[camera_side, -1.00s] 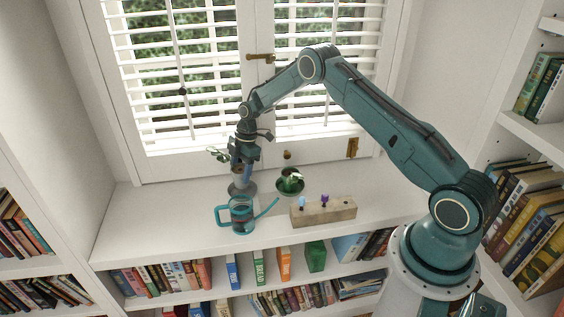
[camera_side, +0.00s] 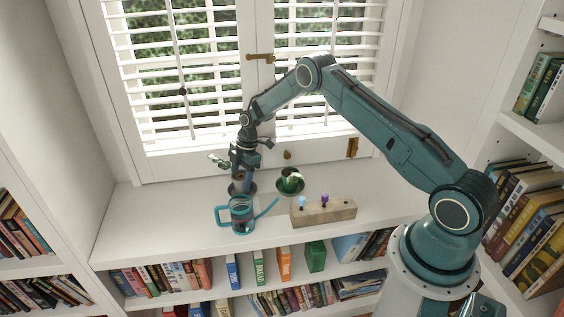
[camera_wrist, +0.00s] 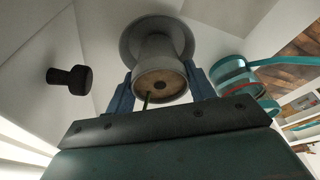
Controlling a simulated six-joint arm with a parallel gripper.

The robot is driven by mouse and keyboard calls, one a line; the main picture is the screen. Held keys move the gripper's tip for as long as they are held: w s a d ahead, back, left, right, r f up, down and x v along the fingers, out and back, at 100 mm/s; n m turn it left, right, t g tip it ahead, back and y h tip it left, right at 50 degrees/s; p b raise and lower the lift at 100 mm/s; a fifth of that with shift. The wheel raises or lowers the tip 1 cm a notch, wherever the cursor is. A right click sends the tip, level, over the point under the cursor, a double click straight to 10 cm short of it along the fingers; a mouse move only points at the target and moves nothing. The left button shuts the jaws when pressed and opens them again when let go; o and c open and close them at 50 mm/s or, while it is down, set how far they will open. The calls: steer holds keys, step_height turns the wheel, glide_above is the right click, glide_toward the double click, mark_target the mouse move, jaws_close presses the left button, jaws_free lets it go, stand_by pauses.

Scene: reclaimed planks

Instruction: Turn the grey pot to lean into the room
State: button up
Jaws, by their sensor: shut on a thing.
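The grey pot (camera_wrist: 152,50) sits over a grey saucer (camera_wrist: 187,38), with brown soil and a dark stem at its mouth in the wrist view. My gripper (camera_wrist: 159,72) has a blue finger on each side of the pot and is shut on it. In the side view my gripper (camera_side: 243,178) reaches down to the sill, and the pot is mostly hidden behind it. Green leaves (camera_side: 217,160) stick out to the left of the gripper, towards the window. I cannot tell how far the pot tilts.
A teal glass watering can (camera_side: 241,214) stands close in front of the pot. A green pot with a plant (camera_side: 290,181) and a wooden block with small pegs (camera_side: 323,212) are to the right. The shuttered window (camera_side: 190,90) is behind. The sill is clear at left.

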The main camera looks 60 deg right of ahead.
steer(key=shift+f, duration=0.1)
stand_by(0.3)
steer(key=o, duration=1.4)
steer(key=shift+c, duration=0.2)
steer(key=w+v, duration=0.1)
steer(key=v, duration=1.2)
steer(key=shift+s+r, duration=0.45)
steer(key=shift+s, duration=0.05)
steer(key=shift+d, duration=0.1)
